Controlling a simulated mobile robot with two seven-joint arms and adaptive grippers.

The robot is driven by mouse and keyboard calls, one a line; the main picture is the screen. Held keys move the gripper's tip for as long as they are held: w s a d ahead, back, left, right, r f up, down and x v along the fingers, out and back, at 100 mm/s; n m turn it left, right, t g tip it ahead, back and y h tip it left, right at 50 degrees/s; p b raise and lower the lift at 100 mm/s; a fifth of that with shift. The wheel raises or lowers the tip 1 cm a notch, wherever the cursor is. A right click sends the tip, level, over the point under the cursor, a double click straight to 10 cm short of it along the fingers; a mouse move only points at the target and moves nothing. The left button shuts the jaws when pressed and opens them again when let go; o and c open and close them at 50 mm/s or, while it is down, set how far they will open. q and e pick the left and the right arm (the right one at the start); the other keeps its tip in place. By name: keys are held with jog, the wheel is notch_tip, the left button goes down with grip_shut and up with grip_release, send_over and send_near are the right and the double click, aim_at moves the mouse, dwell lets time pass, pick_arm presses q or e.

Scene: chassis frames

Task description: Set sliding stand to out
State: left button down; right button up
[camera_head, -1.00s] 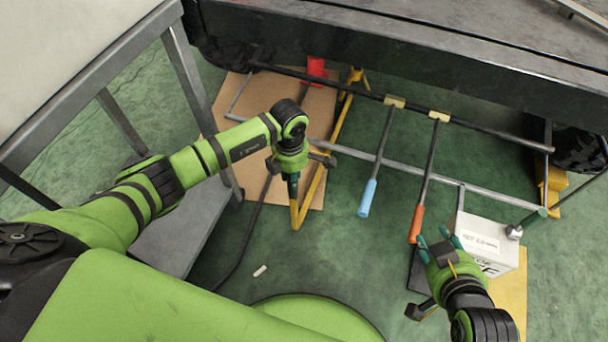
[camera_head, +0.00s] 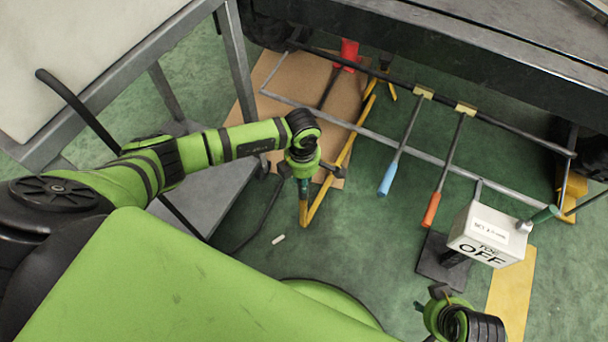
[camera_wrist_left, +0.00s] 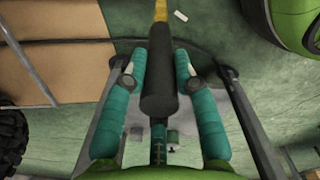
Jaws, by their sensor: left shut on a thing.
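A yellow bent bar (camera_head: 345,155) runs from under the bench down to my left gripper (camera_head: 303,187). In the left wrist view, my teal left fingers (camera_wrist_left: 158,95) are shut around a dark round grip (camera_wrist_left: 158,75) with a yellow rod (camera_wrist_left: 160,10) beyond it. In the head view the arm partly hides this grip. I cannot tell for sure which part is the sliding stand. My right gripper (camera_head: 440,292) is low at the right, apart from the rails; its fingers are unclear.
A lever with a blue handle (camera_head: 389,179), one with an orange handle (camera_head: 431,210) and a red part (camera_head: 349,52) hang by the rails under the bench. A white box marked OFF (camera_head: 488,236) stands at right. A grey metal frame (camera_head: 237,70) is at left. Green floor lies between.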

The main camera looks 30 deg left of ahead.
pick_arm(q)
jog(key=shift+s+a+f, duration=0.2)
jog(key=shift+s, duration=0.25)
jog(key=c, duration=1)
grip_release()
jog(key=shift+r, duration=0.15)
jog(key=shift+w, duration=0.1)
jog(key=shift+r, duration=0.35)
notch_tip(320, 180, up, 7)
jog(key=shift+f, duration=0.1)
